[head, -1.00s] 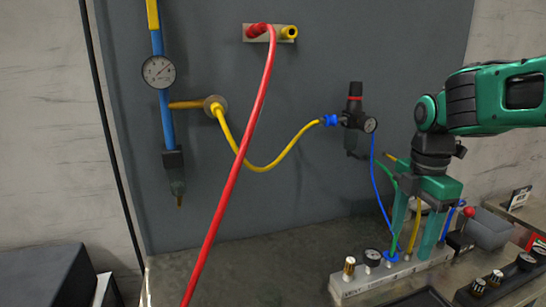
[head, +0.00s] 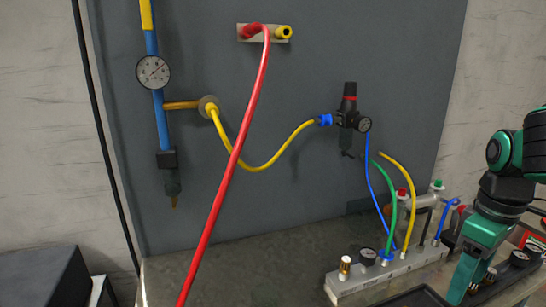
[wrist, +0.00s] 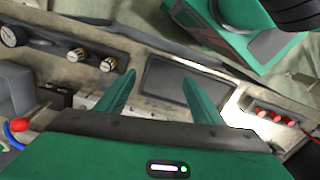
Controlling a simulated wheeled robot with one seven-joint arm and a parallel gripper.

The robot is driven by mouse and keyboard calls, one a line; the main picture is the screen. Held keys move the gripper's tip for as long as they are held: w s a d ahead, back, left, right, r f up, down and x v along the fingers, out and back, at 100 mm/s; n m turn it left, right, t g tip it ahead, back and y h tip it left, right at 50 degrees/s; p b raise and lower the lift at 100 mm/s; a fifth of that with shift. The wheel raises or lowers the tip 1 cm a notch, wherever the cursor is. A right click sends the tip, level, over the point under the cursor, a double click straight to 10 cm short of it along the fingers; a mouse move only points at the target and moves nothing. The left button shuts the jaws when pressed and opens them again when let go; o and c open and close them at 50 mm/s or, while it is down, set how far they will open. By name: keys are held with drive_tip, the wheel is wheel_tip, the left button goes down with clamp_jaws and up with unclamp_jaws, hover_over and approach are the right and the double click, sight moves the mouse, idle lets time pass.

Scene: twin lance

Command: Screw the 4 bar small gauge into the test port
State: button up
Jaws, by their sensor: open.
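My gripper (wrist: 157,85) is open, its two green fingers apart with nothing between them. In the head view it hangs at the lower right, over the bench right of the white manifold block (head: 345,287). Another round gauge (wrist: 12,34) shows at the left edge of the wrist view, near two gold knobs (wrist: 92,59). The dial markings are too small to read, so I cannot tell which gauge is the 4 bar one. I cannot single out the test port.
Green (head: 391,200) and yellow (head: 410,185) hoses rise from the manifold. A red hose (head: 232,165) hangs across the grey panel. A regulator (head: 348,118) is mounted on the panel. A dark rectangular recess or tray (wrist: 188,80) lies beyond my fingers. Red-topped parts (wrist: 275,116) are at right.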

drive_tip(key=s+d+f+m, duration=0.3)
drive_tip(key=s+m, duration=0.6)
drive_tip(key=m, duration=0.3)
drive_tip(key=shift+s+f, duration=0.25)
drive_tip(key=shift+f, duration=0.4)
drive_tip(key=shift+w+d, duration=0.1)
drive_tip(key=shift+w+f, duration=0.25)
drive_tip(key=shift+w, duration=0.25)
idle(0.4)
